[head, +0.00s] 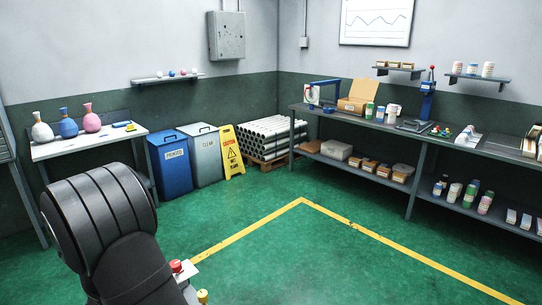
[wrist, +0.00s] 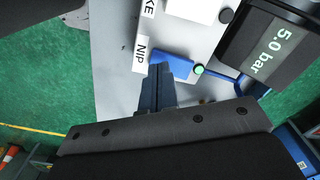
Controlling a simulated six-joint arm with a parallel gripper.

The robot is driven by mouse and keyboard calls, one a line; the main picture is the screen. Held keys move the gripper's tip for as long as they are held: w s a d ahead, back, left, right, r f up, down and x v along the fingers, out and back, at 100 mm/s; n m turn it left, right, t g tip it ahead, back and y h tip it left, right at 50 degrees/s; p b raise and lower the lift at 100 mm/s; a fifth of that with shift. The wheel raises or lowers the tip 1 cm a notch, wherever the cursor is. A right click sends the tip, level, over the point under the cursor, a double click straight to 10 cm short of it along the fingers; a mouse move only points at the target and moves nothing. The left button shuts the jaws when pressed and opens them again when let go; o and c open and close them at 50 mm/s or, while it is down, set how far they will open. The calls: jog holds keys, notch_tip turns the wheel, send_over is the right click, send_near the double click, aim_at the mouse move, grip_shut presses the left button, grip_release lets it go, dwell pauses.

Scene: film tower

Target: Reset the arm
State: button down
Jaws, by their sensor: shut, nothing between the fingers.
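In the wrist view my gripper (wrist: 158,72) is shut, its dark blue-grey fingers together with nothing between them. The fingertips overlap the near edge of a blue block (wrist: 178,62) on a pale panel (wrist: 115,80); I cannot tell whether they touch it. A label reading NIP (wrist: 140,54) is beside the block, and a green button (wrist: 198,69) is at its right end. In the head view my dark arm fills the lower left, and my gripper is not in sight there.
A dark gauge box (wrist: 270,45) reading 5.0 bar stands close right of my fingers. In the head view a red knob (head: 176,266) is beside my arm. Bins (head: 170,165), a caution sign (head: 232,152) and a workbench (head: 425,138) stand farther back. The green floor (head: 300,250) is clear.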

notch_tip(320, 180, up, 6)
jog(key=shift+f, duration=0.4)
notch_tip(320, 180, down, 6)
jog(key=shift+r, duration=0.1)
jog(key=w+a+r+m, duration=0.2)
jog(key=r+m, duration=0.1)
jog(key=r, duration=0.8)
jog(key=w+a+r+m+g+h, duration=0.1)
jog(key=w+a+r+m, duration=0.1)
jog(key=r, duration=0.9)
jog(key=shift+a+m, duration=0.15)
jog(key=shift+m, duration=0.25)
